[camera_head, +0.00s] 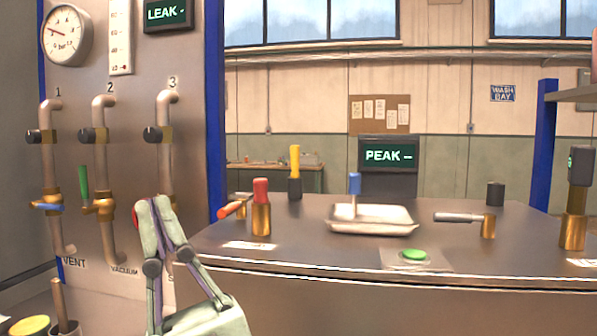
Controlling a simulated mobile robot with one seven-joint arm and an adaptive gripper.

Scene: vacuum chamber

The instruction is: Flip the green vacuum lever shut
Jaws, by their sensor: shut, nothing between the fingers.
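The green vacuum lever (84,181) points upward from a brass valve (104,207) on pipe 2, above the VACUUM label on the left panel. My gripper (154,206) is shut and empty. In the picture it is to the right of the green lever and apart from it, in front of the lower part of pipe 3. It hides the lower end of that pipe and part of the label there. How far it is from the panel is hard to tell.
A blue lever (46,207) lies level on pipe 1, left of the green one. Black knobs (88,136) stick out from the pipes above. A metal bench (330,256) stands to the right, with a tray (372,227), a red-topped brass post (261,208) and a green button (413,255).

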